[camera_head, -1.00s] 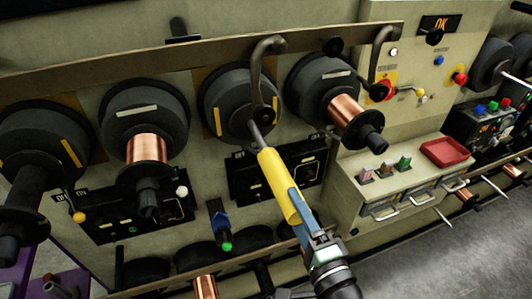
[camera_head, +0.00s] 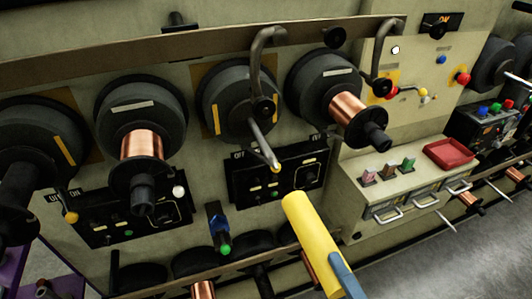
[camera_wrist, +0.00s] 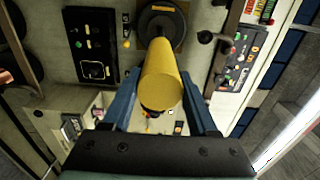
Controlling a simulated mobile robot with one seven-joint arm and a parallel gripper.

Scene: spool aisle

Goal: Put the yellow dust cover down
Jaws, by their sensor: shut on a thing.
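The yellow dust cover (camera_head: 313,238) is a plain yellow tube, held tilted in front of the machine. It also shows in the wrist view (camera_wrist: 163,72), between the two blue fingers, with one round end facing the camera. My gripper (camera_wrist: 162,88) is shut on it. In the head view only part of a blue finger (camera_head: 346,276) shows, at the bottom edge. The cover is apart from the bare metal spindle (camera_head: 265,147), which has a yellowish tip and sticks out of the middle black hub (camera_head: 238,104).
Copper spools (camera_head: 145,146) (camera_head: 347,107) sit on hubs either side of the bare spindle. Hooked dark bars (camera_head: 266,48) (camera_head: 379,58) reach out above. At right, a ledge (camera_head: 395,174) carries small coloured blocks and a red tray (camera_head: 449,151). Grey floor (camera_head: 440,265) lies lower right.

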